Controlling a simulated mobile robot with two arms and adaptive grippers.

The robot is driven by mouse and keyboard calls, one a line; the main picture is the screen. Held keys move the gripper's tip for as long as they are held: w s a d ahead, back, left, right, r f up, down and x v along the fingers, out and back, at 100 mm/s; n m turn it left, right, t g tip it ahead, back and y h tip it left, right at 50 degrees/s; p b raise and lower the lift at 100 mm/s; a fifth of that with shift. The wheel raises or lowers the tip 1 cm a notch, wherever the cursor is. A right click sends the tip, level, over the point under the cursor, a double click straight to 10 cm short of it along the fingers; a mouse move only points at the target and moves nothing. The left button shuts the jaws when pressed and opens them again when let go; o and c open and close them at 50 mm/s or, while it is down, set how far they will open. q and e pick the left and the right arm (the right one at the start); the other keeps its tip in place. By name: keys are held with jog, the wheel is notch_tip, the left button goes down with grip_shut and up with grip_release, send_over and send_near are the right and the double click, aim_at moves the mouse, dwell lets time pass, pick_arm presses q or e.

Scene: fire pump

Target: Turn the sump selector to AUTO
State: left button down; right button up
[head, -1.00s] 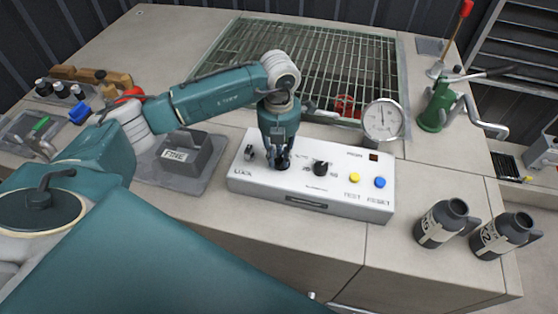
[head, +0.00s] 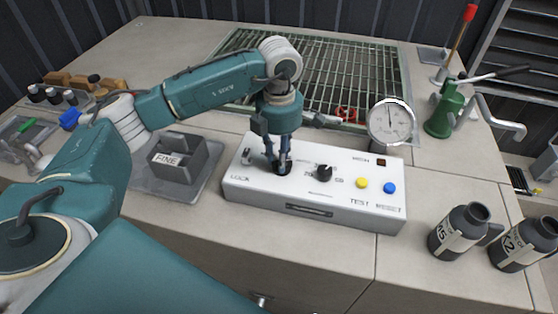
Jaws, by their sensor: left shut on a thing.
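The white control panel (head: 300,197) sits on the worktop. It carries a key-like lock switch (head: 246,156) at the left, a black round knob (head: 323,173) in the middle, a yellow button (head: 362,183) and a blue button (head: 389,188). My left gripper (head: 282,164) points down onto the panel, left of that knob. It is shut on a second dark knob (head: 282,171), mostly hidden by the fingers. I take this as the sump selector; its pointer and position labels cannot be read. My right gripper is not in view.
A round gauge (head: 390,122) stands behind the panel, before a metal grating (head: 330,62). A green hand pump (head: 446,110) is at the right. Two dark bottles, one (head: 459,228) and another (head: 524,243), stand right. A grey FINE box (head: 177,160) is at the left.

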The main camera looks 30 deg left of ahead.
pick_arm(q)
jog(key=shift+w+r, duration=0.1)
dwell(0.4)
jog(key=c, duration=1.5)
grip_release()
jog(key=shift+r, duration=0.1)
notch_tip(320, 180, up, 12)
jog(key=shift+f, duration=0.1)
jog(key=shift+f, duration=0.1)
